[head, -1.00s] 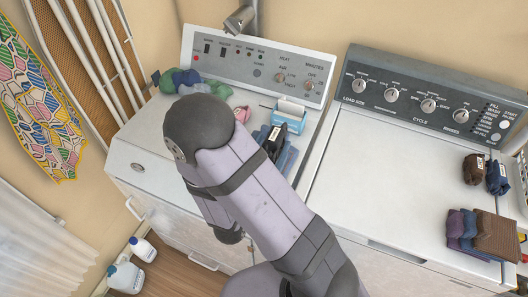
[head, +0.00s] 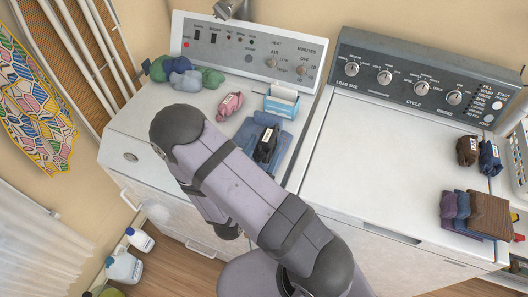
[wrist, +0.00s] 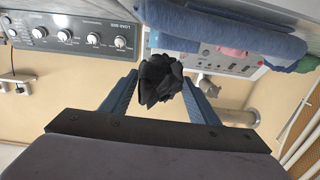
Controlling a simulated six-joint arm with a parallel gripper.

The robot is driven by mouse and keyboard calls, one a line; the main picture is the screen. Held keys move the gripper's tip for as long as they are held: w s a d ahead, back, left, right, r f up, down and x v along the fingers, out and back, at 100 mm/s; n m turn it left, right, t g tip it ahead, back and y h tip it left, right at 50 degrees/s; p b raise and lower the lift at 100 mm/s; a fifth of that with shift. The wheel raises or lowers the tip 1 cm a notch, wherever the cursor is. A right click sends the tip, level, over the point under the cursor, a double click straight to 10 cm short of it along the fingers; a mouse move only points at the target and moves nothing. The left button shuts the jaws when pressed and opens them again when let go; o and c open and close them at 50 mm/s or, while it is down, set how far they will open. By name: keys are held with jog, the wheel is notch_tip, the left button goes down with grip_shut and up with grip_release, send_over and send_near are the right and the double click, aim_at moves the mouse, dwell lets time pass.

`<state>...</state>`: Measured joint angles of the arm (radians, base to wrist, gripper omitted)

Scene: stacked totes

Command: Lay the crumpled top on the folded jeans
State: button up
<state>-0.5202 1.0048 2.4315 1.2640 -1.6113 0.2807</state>
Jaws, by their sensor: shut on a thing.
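The crumpled top (head: 267,143) is a small black bundle with a white tag. In the head view it shows over the folded blue jeans (head: 284,142) on the left machine's top. In the wrist view my gripper (wrist: 160,84) is shut on the black top (wrist: 158,80), with a blue finger on either side. The wrist picture looks upside down, and the blue jeans (wrist: 205,25) cross its top close to the bundle. I cannot tell whether the top touches them. In the head view my arm hides the gripper.
A blue tissue box (head: 282,103) stands behind the jeans. A pink bundle (head: 230,105) and a green and blue heap (head: 180,73) lie further left. Brown (head: 467,150) and navy (head: 489,157) bundles and a folded brown stack (head: 488,216) sit on the right machine, whose middle is clear.

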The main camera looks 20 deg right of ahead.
jog(key=shift+f, duration=1.45)
jog(key=shift+f, duration=0.15)
jog(key=o, duration=1.2)
jog(key=shift+r, duration=0.2)
jog(key=shift+s+a, duration=0.15)
jog(key=shift+a, duration=0.1)
jog(key=shift+p+v, duration=0.3)
jog(key=shift+v, duration=3.15)
